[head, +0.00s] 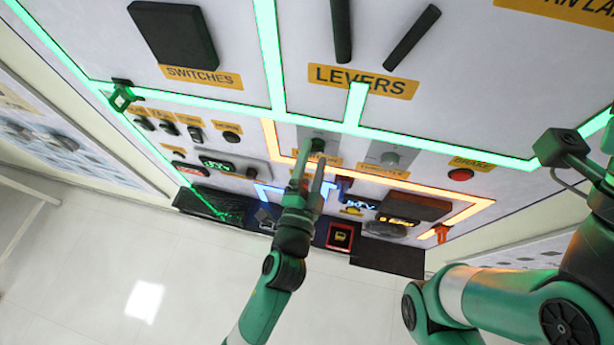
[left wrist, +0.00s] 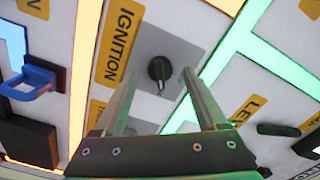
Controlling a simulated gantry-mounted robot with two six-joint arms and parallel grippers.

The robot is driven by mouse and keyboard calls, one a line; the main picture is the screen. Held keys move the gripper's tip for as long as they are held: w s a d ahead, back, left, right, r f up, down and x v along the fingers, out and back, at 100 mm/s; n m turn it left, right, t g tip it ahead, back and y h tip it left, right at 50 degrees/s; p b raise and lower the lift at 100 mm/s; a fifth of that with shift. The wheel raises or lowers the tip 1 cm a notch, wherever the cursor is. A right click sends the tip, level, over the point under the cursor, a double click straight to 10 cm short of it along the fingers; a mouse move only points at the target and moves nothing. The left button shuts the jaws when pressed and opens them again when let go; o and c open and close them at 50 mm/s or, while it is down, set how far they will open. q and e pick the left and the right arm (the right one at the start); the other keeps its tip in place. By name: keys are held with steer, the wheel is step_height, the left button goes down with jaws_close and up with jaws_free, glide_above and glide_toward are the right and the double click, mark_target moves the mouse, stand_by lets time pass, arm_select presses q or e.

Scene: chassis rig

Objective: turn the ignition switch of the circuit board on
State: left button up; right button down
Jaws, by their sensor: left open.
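The ignition switch is a dark round knob (left wrist: 160,69) on a grey plate, beside a yellow IGNITION label (left wrist: 117,42) in the left wrist view. A pale mark on the knob points toward my gripper. In the head view the knob (head: 318,145) shows just above my left fingertips. My left gripper (head: 309,170) is open, its two fingers (left wrist: 160,76) on either side of the knob in the left wrist view. I cannot tell whether they touch it. My right arm is at the right edge of the head view; its jaws cannot be made out.
Another knob (head: 390,158) and a red brake button (head: 460,175) are to the right on the board. Levers (head: 412,38) are above. A blue handle (left wrist: 30,82) is left of the label in the wrist view. Glowing green and orange strips cross the board.

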arm_select(q)
steer(key=s+a+b, duration=0.1)
steer(key=s, duration=0.9)
steer(key=shift+a, duration=0.4)
steer(key=shift+w, duration=0.1)
